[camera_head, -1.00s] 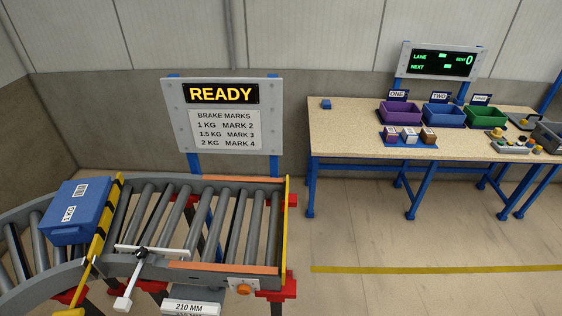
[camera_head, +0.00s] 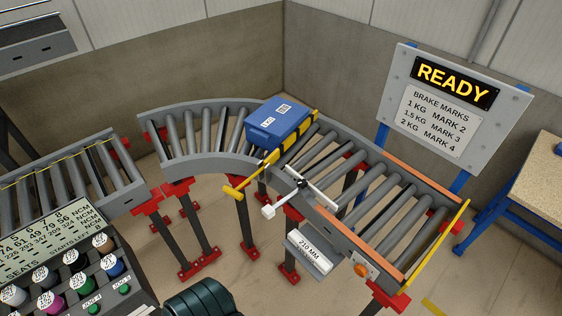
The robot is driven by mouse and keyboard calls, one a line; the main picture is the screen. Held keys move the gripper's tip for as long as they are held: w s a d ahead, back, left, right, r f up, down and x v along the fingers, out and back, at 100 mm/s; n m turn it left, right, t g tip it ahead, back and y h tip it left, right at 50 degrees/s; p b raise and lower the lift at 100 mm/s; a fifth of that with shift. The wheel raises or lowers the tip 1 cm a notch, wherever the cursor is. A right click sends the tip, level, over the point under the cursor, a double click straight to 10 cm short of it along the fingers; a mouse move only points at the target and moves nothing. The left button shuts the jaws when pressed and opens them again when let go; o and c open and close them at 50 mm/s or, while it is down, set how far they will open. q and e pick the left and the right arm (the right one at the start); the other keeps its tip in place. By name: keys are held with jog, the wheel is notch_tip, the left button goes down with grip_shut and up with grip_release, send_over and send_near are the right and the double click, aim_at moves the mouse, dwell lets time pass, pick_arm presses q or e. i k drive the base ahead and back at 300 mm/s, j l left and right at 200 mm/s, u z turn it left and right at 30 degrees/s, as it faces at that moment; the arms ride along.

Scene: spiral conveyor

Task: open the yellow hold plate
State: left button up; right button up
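The yellow hold plate (camera_head: 292,142), striped yellow and black, stands across the roller conveyor (camera_head: 208,163). A yellow handle (camera_head: 234,191) sticks out from its near end, past the conveyor's near side. A blue box (camera_head: 278,121) with a white 1 KG label rests on the rollers on the left side of the plate, right up against it or very close; I cannot tell if they touch. Neither of my grippers is in view.
A white lever (camera_head: 270,210) juts from the near rail, right of the handle. A 210 MM sign (camera_head: 309,253) hangs below. A panel (camera_head: 60,260) with labelled knobs fills the lower left. A READY board (camera_head: 453,105) stands behind the conveyor.

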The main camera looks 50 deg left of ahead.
aim_at(292, 139)
jog(key=u, duration=2.1)
